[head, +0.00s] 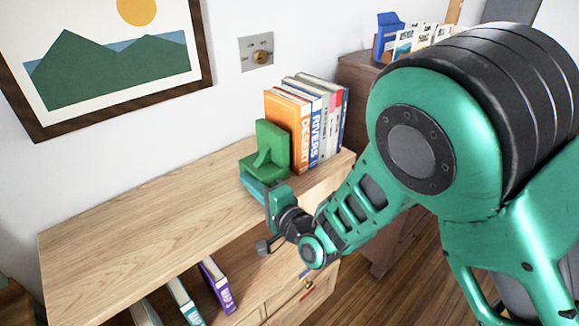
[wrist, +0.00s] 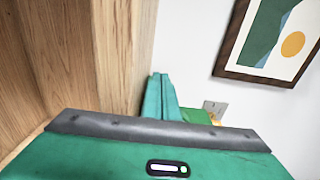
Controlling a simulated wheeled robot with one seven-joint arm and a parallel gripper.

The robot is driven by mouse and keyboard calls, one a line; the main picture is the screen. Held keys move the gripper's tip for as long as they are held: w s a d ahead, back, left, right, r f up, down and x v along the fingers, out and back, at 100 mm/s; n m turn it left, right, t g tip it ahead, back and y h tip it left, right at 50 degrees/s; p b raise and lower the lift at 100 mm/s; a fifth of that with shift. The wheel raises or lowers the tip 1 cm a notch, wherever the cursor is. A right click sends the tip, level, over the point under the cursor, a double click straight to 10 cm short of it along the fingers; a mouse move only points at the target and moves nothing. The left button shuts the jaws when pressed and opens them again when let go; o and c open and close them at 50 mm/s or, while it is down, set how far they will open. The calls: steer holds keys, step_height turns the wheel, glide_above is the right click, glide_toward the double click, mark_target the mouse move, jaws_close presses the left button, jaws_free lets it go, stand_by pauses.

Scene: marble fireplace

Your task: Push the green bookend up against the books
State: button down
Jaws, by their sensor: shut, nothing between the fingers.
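The green bookend (head: 273,142) stands upright on the wooden top (head: 130,222), just left of the row of books (head: 312,120). The nearest book is orange; the bookend hides its lower part, and I cannot tell if they touch. My gripper (head: 250,184) is shut and empty, low over the wooden top at the bookend's near side. In the wrist view its teal fingers (wrist: 161,90) are together, and a strip of the bookend (wrist: 194,115) shows just behind them. Whether the fingers touch the bookend is unclear.
The wooden top is clear to the left. Below are an open shelf with several books (head: 216,284) and a drawer. A framed picture (head: 105,60) and a wall plate (head: 257,52) hang behind. A darker cabinet (head: 362,75) with a blue holder (head: 388,38) stands at the back right.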

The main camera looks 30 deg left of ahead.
steer(key=shift+w+d, duration=0.1)
steer(key=shift+w, duration=0.15)
steer(key=shift+w+d, duration=0.1)
steer(key=shift+w, duration=0.2)
steer(key=shift+w+d+f, duration=0.1)
steer(key=shift+w+d, duration=0.15)
steer(key=shift+w, duration=0.45)
steer(key=shift+s+a, duration=0.3)
steer(key=shift+s, duration=0.55)
steer(key=shift+s+a, duration=0.25)
steer(key=shift+s, duration=0.55)
